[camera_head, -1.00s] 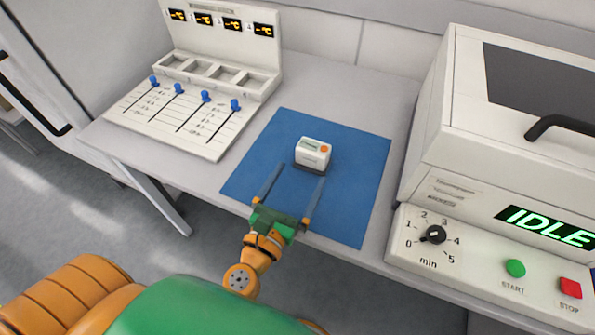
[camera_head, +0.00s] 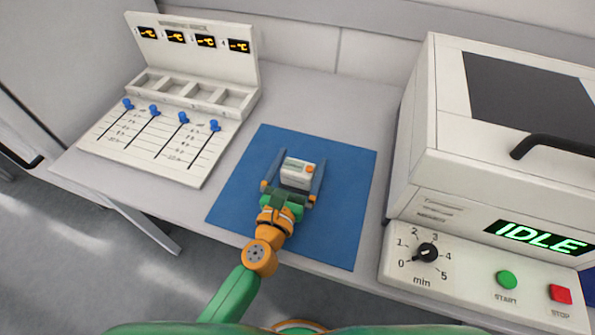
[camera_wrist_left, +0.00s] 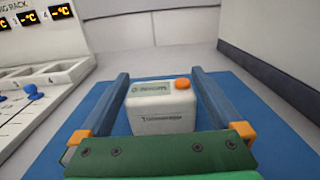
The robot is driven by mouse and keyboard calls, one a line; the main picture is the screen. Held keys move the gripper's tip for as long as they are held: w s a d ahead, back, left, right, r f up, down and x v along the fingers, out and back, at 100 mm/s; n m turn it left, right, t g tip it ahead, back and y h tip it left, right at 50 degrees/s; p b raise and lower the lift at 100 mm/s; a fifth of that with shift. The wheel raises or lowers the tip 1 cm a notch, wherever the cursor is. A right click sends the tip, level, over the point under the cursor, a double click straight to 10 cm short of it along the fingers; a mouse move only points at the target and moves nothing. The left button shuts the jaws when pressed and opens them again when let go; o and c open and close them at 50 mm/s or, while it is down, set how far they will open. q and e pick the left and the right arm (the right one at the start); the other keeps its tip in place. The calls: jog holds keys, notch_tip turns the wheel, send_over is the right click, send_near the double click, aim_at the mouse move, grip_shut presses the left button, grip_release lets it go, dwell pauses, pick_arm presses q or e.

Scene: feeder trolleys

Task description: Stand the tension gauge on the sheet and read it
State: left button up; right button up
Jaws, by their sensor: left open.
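The tension gauge is a small white box (camera_head: 297,173) with a grey-green display and an orange button on top. It stands on the blue sheet (camera_head: 343,205). My left gripper (camera_head: 297,165) is open, with one finger on each side of the gauge and visible gaps beside it. In the left wrist view the gauge (camera_wrist_left: 161,105) sits between the two blue-grey fingers, and dark lettering runs across its near face. The display text is too small to read. My right gripper is not in view.
A white rack (camera_head: 170,130) with several blue sliders and displays stands left of the sheet. A white machine (camera_head: 440,180) with a dial, green and red buttons and an IDLE display stands at the right. Bare grey table (camera_head: 320,95) lies behind the sheet.

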pick_arm(q)
jog(key=shift+x, duration=1.2)
grip_shut()
